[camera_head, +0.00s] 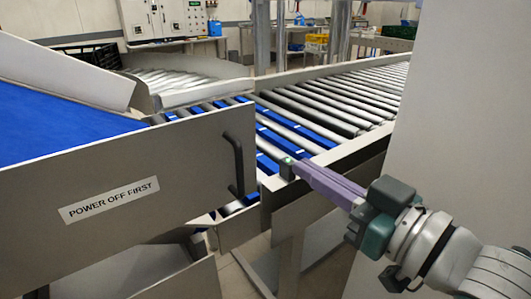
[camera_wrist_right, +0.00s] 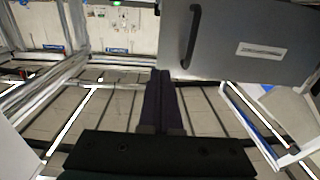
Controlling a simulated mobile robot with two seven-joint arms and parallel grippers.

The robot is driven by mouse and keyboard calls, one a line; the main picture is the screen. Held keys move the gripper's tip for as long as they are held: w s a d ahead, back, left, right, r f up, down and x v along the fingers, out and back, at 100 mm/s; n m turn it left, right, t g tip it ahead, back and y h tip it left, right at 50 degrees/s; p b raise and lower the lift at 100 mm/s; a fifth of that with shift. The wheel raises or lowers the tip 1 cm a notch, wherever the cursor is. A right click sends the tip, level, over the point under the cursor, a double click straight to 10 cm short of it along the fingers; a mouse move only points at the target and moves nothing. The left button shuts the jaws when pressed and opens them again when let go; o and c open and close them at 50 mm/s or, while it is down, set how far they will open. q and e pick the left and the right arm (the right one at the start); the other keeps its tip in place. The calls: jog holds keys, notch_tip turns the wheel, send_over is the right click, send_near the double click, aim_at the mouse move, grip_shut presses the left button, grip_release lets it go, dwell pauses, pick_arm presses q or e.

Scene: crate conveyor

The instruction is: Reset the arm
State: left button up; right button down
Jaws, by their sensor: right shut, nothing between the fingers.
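My right gripper (camera_head: 297,165) comes in from the right in the head view, with long purple fingers pointing left. The fingers lie together with nothing between them. In the right wrist view the shut fingers (camera_wrist_right: 161,75) point up the picture, over the floor. My left gripper is in neither view.
A roller conveyor (camera_head: 337,113) runs to the back right. A grey panel (camera_head: 130,190) marked "POWER OFF FIRST" has a black handle (camera_head: 235,165) left of the fingers. A blue belt (camera_head: 50,122) lies behind it. A pale wall or column (camera_head: 460,120) stands at right.

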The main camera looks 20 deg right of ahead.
jog(key=v, duration=0.3)
jog(key=shift+s, duration=0.3)
